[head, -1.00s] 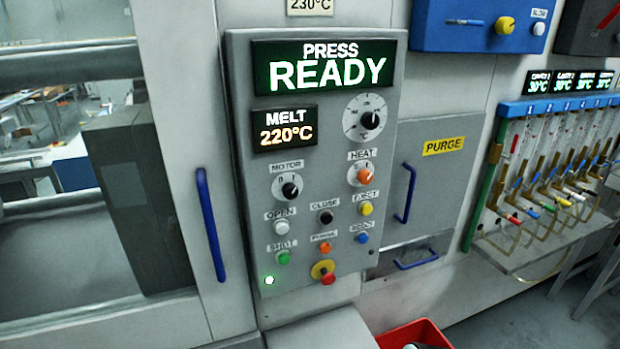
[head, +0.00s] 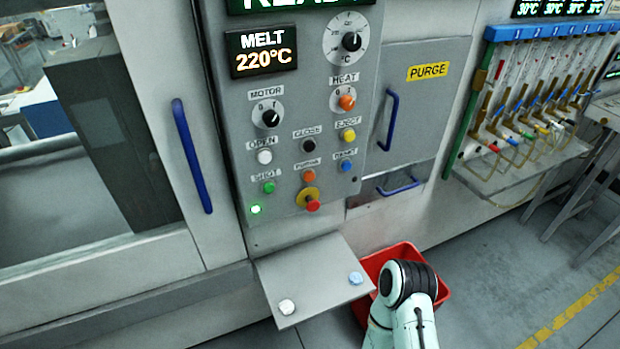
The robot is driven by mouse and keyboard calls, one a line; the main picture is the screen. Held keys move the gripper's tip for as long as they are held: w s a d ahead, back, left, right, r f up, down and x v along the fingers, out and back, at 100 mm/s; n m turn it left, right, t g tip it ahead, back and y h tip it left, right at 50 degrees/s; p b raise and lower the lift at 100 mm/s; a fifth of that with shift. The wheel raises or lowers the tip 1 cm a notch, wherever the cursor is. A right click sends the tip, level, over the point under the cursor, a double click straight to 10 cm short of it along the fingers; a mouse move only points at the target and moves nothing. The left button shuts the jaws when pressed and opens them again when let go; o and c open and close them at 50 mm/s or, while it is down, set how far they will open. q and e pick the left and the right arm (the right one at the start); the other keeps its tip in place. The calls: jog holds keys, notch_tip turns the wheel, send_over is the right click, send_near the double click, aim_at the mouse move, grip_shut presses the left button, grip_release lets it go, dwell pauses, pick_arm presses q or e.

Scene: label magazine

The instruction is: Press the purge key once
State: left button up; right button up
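The purge key is a small orange button (head: 308,176) low on the grey control panel (head: 228,120); its small label looks like PURGE but is blurred. A green button (head: 268,187) labelled SHOT is to its left and a blue button (head: 345,166) to its right. A red mushroom button on a yellow base (head: 312,205) sits just below it. Nothing covers the purge key. One white and black arm link of mine shows at the bottom, below the panel and to its right. Neither gripper shows.
A grey shelf (head: 318,275) juts out below the panel, with a whitish lump (head: 286,307) and a bluish lump (head: 356,278) on it. A red bin (head: 440,292) stands beside it, partly behind my arm. A yellow PURGE sign (head: 428,71) marks a blue-handled door.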

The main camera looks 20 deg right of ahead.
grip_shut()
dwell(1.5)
